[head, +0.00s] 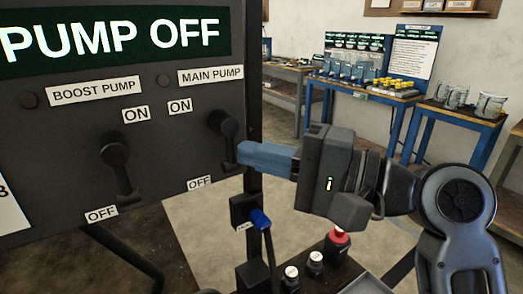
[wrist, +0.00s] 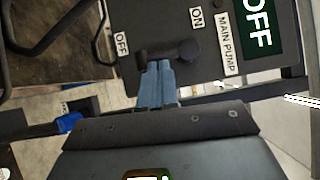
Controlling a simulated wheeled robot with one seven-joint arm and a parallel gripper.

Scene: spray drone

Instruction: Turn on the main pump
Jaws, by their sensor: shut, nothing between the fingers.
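The main pump lever (head: 224,128) is a black handle on the dark panel (head: 60,180), between its ON label (head: 180,106) and OFF label (head: 199,183). It points down toward OFF. In the wrist view the lever (wrist: 168,53) lies across my fingertips, its free end toward the OFF label (wrist: 121,43). My gripper (head: 242,154) is shut, its blue fingers together and empty. They reach the lever's lower part from the right and hide some of it; whether they touch is unclear. The fingertips (wrist: 155,66) also show in the wrist view. The sign (head: 115,35) reads PUMP OFF.
The boost pump lever (head: 118,165) is left of the main one and points down to OFF. Below my gripper are a blue switch (head: 260,219) and a red button (head: 339,236). Blue-legged tables (head: 365,95) stand at the back; open floor lies between.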

